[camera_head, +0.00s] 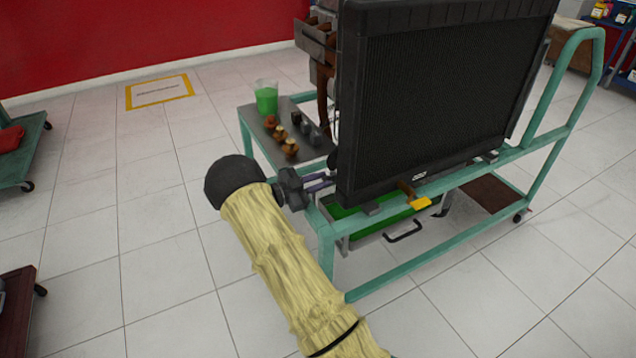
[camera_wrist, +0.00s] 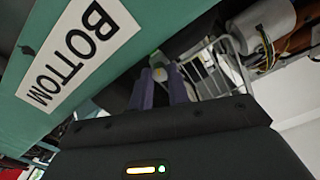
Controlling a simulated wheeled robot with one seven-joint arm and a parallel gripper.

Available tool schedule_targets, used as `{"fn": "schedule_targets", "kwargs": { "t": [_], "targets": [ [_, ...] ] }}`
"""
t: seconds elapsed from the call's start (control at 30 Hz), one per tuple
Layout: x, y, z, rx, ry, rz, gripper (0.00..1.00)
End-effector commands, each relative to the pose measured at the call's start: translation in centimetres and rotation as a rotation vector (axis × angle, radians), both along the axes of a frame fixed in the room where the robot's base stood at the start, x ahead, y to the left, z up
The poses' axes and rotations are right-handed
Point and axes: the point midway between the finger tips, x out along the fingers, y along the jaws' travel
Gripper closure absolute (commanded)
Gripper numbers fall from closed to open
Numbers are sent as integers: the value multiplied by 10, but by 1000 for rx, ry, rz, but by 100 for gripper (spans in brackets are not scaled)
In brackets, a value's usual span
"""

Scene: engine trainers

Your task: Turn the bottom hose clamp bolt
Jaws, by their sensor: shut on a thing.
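A white label reading BOTTOM (camera_wrist: 75,50) is on the green frame beside the fingers.
The green wheeled trainer frame (camera_head: 450,270) carries the radiator. A green-filled tray (camera_head: 405,236) sits under it. A side shelf (camera_head: 262,133) holds a cup of green liquid (camera_head: 266,98) and several small parts. In the wrist view, the green frame is close to the gripper.

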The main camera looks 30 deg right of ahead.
Motion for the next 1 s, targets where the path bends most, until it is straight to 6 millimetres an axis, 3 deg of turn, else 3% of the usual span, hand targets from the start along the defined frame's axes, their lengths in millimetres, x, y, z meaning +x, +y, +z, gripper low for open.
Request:
{"fn": "schedule_targets", "kwargs": {
  "t": [0.13,0.17,0.27,0.67,1.0],
  "targets": [
    [0,0,0,0,2,-2,100],
    [0,0,0,-1,2,-1,81],
    [0,0,0,-1,2,-1,61],
    [0,5,0,1,2,2,61],
    [-1,60,1,2,3,3,61]
  ]
}}
